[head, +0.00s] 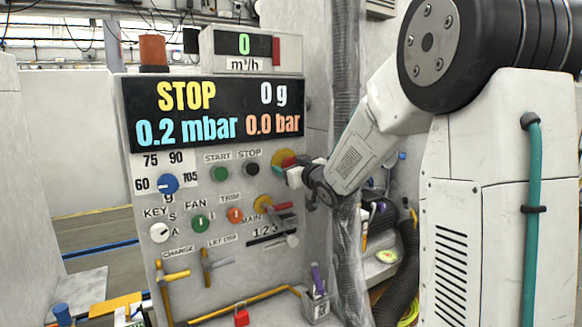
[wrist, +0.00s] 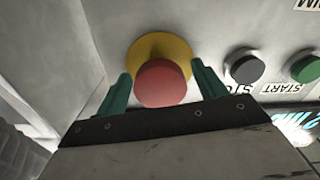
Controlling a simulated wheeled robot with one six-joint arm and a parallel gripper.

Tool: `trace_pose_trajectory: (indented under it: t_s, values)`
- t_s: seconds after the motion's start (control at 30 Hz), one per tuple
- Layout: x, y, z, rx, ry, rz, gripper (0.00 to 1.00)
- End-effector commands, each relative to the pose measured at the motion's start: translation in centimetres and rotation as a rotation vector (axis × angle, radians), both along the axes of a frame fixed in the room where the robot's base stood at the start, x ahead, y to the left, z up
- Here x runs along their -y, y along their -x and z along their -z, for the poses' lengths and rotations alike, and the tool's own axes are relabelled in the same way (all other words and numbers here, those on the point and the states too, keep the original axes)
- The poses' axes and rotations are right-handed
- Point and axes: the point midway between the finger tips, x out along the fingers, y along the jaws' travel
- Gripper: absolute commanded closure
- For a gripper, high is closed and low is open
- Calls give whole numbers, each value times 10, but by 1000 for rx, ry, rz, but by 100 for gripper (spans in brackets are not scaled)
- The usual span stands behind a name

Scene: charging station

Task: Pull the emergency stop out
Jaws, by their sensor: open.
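The emergency stop is a red mushroom button (wrist: 160,84) on a round yellow backing (wrist: 158,48). In the wrist view it sits between the two green fingers of my gripper (wrist: 160,88). The fingers stand apart on either side of the red head, with a visible gap on the right; I cannot tell whether the left finger touches it. In the head view my gripper (head: 291,177) is at the panel's right edge.
The control panel (head: 215,285) carries a black stop button (head: 251,168), a green start button (head: 220,174), several knobs and valve handles. Its display (head: 125,95) reads STOP. A wrapped vertical pipe (head: 345,60) stands right of the panel, close to my wrist.

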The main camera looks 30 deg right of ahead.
Motion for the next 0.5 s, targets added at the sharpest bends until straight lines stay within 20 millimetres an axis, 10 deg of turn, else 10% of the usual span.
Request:
trace_pose_trajectory:
  t_s: [0.23,0.5]
  values:
    - [0,-1,0,0,0,0,30]
    - [0,-1,0,0,0,1,93]
